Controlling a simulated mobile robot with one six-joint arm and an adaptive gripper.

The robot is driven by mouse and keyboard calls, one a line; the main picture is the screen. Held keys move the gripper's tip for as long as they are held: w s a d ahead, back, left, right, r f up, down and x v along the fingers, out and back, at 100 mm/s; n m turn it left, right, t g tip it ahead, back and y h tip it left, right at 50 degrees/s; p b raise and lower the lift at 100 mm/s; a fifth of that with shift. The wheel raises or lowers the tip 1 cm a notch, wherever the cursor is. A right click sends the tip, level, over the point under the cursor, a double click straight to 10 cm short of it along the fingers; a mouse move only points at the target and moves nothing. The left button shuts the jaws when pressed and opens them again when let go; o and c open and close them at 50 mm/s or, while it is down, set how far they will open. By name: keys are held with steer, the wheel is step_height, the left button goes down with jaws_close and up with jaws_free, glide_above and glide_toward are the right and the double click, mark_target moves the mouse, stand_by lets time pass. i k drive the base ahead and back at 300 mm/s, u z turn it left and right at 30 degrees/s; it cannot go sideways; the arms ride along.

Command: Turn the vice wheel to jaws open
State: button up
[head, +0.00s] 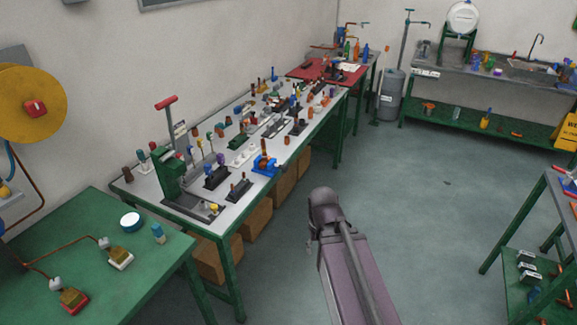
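I cannot pick out the vice or its wheel for certain. A small blue device with an orange upright part (265,163) sits on the near front edge of the long grey-topped bench (134,190); it is too small to tell whether it is a vice. A dark object (333,70) on the red mat at the bench's far end is also too small to identify. My arm rises from the bottom of the head view over the open floor, right of the bench and apart from it. No gripper fingers show.
A green table (150,269) with fittings stands at the lower left. A green press with a red handle (168,160) stands at the long bench's near end. Cardboard boxes (257,217) lie beneath. A green shelf (532,190) is at right. The floor (430,200) between is clear.

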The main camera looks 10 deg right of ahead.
mark_target(284, 168)
steer(key=i, duration=0.9)
steer(key=u, duration=0.05)
